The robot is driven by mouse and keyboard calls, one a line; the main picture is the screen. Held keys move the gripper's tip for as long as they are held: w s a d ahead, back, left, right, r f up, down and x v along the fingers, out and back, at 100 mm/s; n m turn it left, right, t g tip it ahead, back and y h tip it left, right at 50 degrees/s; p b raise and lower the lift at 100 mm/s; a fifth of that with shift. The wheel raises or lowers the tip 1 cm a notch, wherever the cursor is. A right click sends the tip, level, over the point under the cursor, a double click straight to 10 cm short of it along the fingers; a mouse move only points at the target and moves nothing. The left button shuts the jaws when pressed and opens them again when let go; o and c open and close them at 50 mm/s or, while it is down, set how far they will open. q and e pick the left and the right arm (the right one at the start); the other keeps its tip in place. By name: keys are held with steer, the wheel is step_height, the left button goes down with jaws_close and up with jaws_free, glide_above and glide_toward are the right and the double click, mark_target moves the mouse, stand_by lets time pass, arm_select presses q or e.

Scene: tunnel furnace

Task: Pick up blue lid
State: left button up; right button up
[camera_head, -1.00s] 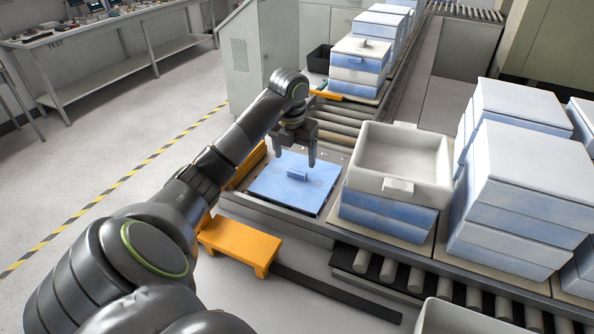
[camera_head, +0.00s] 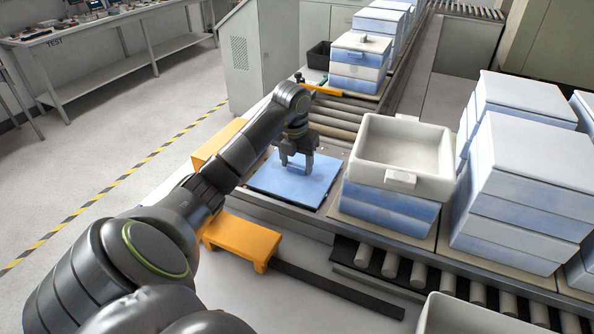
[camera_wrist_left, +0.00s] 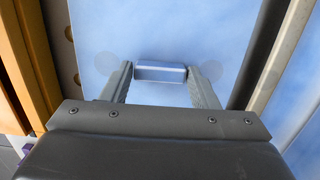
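The blue lid (camera_head: 315,189) lies flat on the left end of the conveyor station, with a small raised blue handle (camera_head: 297,168) at its middle. My left gripper (camera_head: 296,170) is down over the lid, its two fingers on either side of the handle. In the left wrist view the handle (camera_wrist_left: 160,72) sits between the open fingertips (camera_wrist_left: 161,82), with a narrow gap visible at the left and near contact at the right. The lid surface (camera_wrist_left: 160,30) fills most of that view. My right gripper is not in view.
A white open tray (camera_head: 402,150) on blue boxes (camera_head: 385,203) stands just right of the lid. More stacked boxes (camera_head: 530,170) stand further right. An orange bracket (camera_head: 240,240) is at the near left. Rollers (camera_head: 345,118) lie beyond the lid.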

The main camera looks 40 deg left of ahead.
mark_target(296, 165)
arm_select(q)
steer(key=c, duration=0.9)
steer(key=shift+r, duration=0.1)
steer(key=shift+w+r, duration=0.1)
steer(key=shift+r, duration=0.4)
step_height(296, 165, up, 8)
steer(key=p, duration=0.6)
steer(key=shift+r, duration=0.1)
steer(key=shift+a, duration=0.1)
